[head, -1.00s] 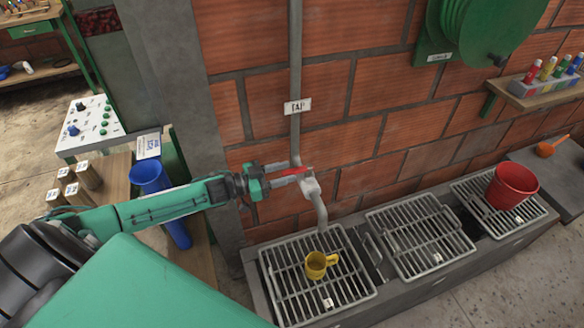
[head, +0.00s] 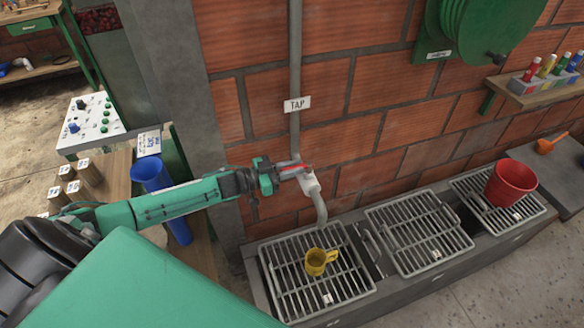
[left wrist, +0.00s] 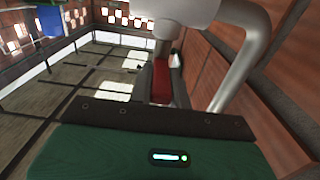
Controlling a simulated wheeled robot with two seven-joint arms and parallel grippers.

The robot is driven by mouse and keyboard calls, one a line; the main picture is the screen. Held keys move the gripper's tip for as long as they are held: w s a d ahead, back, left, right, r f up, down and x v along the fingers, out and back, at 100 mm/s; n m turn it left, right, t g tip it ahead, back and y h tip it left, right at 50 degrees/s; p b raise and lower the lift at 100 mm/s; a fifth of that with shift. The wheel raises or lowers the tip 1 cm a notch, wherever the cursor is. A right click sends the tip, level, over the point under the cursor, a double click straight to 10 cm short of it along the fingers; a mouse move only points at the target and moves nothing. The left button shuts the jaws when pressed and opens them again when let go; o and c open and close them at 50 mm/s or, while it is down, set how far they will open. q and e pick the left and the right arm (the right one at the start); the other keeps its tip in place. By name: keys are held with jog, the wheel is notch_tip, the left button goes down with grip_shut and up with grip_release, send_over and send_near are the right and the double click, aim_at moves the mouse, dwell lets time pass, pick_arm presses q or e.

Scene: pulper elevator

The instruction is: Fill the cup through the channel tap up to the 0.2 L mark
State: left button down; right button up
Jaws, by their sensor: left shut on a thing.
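A yellow cup (head: 318,262) stands upright on the left grate, under the spout of the tap (head: 312,188). The tap is grey, hangs on a vertical pipe and has a red lever (head: 300,169). My left gripper (head: 290,172) is at the lever and is shut on it. In the left wrist view the red lever (left wrist: 161,82) shows between the fingers, with the grey tap body (left wrist: 185,12) above. I cannot make out water or the cup's level mark. My right gripper is not in view.
The channel has a left grate (head: 290,290), a middle grate (head: 415,235) and a right grate, where a red bucket (head: 511,184) stands. A blue container (head: 150,176) is left of the wall post. A shelf (head: 540,92) holds coloured bottles.

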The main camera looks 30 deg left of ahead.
pick_arm(q)
jog(key=shift+s+d+r+n+t+y+p, duration=0.15)
jog(key=shift+s+d+n+t+y+p, duration=0.15)
jog(key=shift+n+t+y+p, duration=0.35)
jog(key=n+t+y+p, duration=0.1)
jog(key=n+y+p, duration=0.1)
jog(key=y, duration=0.1)
jog(key=shift+s+d+t, duration=0.15)
jog(key=shift+d+t, duration=0.2)
jog(key=shift+d, duration=0.05)
jog(key=c, duration=1.3)
grip_release()
jog(key=shift+s+f, duration=0.1)
jog(key=shift+f, duration=0.1)
